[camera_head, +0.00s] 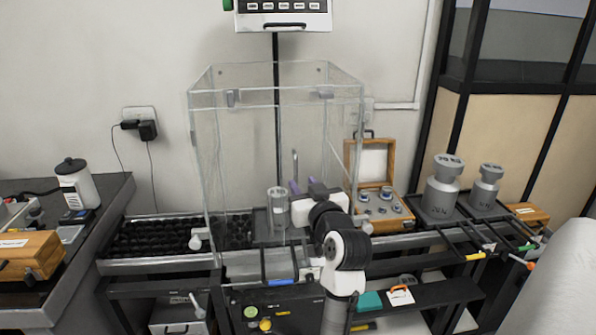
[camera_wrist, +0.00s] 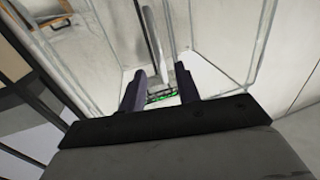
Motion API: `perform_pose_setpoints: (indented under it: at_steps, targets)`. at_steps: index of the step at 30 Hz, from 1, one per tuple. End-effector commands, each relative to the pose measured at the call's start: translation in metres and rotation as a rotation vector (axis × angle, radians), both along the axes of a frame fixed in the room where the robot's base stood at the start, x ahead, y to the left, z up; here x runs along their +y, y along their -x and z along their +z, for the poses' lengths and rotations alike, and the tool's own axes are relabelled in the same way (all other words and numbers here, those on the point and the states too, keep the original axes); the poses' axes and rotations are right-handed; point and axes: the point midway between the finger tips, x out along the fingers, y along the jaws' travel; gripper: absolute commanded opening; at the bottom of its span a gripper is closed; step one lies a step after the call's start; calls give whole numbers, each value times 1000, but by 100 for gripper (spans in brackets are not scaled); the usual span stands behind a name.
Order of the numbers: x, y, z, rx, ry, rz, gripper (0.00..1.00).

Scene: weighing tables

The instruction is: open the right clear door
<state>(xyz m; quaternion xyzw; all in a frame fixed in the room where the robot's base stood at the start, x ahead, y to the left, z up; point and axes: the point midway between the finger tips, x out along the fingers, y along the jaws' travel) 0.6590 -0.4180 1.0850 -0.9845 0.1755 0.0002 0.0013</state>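The clear enclosure (camera_head: 203,100) stands on the weighing table. Its right clear panel (camera_head: 346,125) is upright along the right side. I cannot tell for certain whether this door is shut, and my arm covers its lower part. My gripper (camera_head: 301,187) is low at the right part of the enclosure, with purple fingers pointing away. In the wrist view my gripper (camera_wrist: 160,88) has its fingers apart. A slim grey upright bar (camera_wrist: 152,40) shows between and beyond them; contact cannot be told.
A wooden case of small weights (camera_head: 393,222) stands open to the right. Large grey weights (camera_head: 443,190) stand farther right. A black bumpy mat (camera_head: 150,238) lies left of the enclosure. A display unit (camera_head: 283,14) is on a post above.

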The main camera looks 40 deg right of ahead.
Motion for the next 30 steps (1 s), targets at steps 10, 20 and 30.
perform_pose_setpoints:
  at_steps: [10, 20, 30]
  targets:
    - [-15, -41, 1, 0, 0, 0, 32]
    - [-16, -44, 0, -1, 0, -1, 32]
    - [-16, -43, 0, -1, 0, -1, 0]
